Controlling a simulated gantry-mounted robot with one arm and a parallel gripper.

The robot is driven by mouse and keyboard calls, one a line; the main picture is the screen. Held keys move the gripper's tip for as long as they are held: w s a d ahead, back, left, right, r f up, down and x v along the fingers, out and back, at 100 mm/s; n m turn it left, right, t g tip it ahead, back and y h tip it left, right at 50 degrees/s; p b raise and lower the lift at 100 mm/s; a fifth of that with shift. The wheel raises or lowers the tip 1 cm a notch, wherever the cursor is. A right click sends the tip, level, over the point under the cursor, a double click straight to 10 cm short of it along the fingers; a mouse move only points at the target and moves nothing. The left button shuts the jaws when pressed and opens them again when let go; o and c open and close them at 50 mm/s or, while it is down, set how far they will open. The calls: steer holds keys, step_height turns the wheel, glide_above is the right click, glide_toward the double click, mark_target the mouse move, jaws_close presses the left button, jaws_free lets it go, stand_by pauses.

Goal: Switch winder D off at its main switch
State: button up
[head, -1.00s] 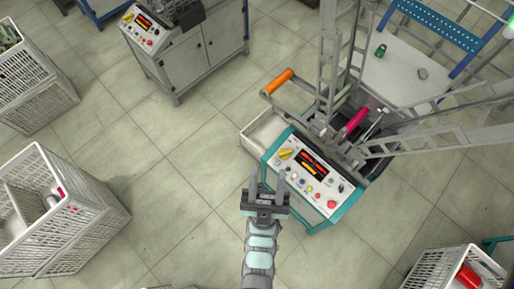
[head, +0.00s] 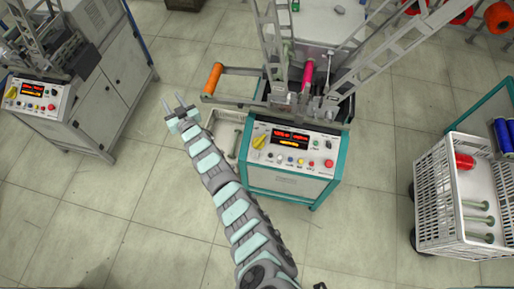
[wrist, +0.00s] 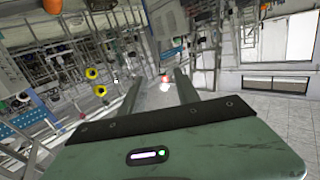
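A teal-framed winder (head: 247,180) stands in the middle of the head view. Its sloping panel has a red-lit display (head: 290,137), a row of small knobs and buttons, a red button (head: 328,163) at the right and a yellow rotary switch (head: 259,142) at the left. No letter marking it as winder D is readable. My gripper (head: 173,101) is left of this winder, apart from the panel and the switch, over the floor. In the wrist view its two fingers (wrist: 158,84) are spread with nothing between them; the winder panel is not recognisable there.
A second winder (head: 101,88) with a similar panel (head: 38,98) stands at the left. An orange roller (head: 213,78) juts out near my gripper. A white crate cart (head: 435,190) holding bobbins stands at the right. Floor is clear between the winders.

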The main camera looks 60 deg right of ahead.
steer(key=s+d+f+m+g+b, duration=0.35)
steer(key=s+d+f, duration=0.3)
steer(key=d, duration=0.35)
steer(key=s+d+f+m+g+b, duration=0.2)
steer(key=s+d+f+m+g, duration=0.25)
steer(key=s+d+f, duration=0.35)
steer(key=m+g+y+b, duration=0.4)
steer(key=m+y+b, duration=0.2)
steer(key=y+b, duration=0.15)
glide_toward(259, 142)
steer(key=b+x, duration=0.5)
steer(key=x, duration=0.5)
steer(key=shift+w, duration=0.1)
jaws_close()
